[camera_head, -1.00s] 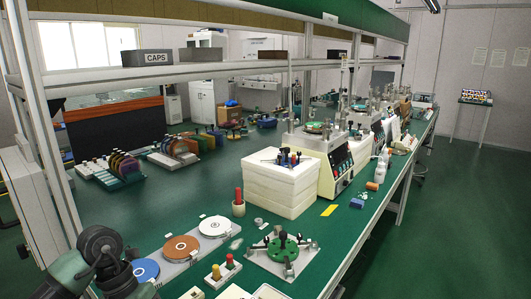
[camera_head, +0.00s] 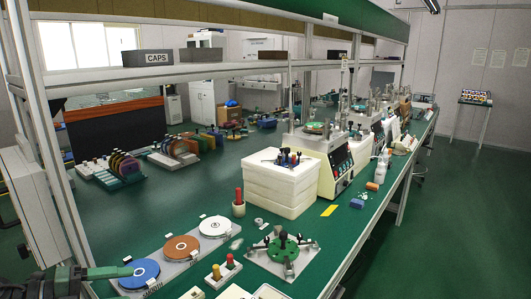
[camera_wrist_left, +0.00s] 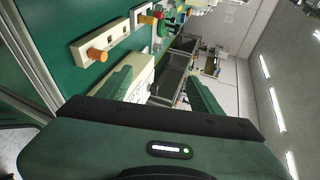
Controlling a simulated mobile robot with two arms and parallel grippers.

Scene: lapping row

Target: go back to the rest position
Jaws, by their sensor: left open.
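My left gripper (camera_head: 128,272) shows at the bottom left of the head view, at the near left edge of the green bench. One green finger points right, in front of the blue disc (camera_head: 140,272). In the left wrist view my left gripper (camera_wrist_left: 162,92) has its two green fingers spread wide apart, with nothing held between them. My right gripper is in neither view.
A tray holds the blue disc, a brown disc (camera_head: 181,248) and a white disc (camera_head: 214,226). A shelf frame post (camera_head: 45,150) rises at left.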

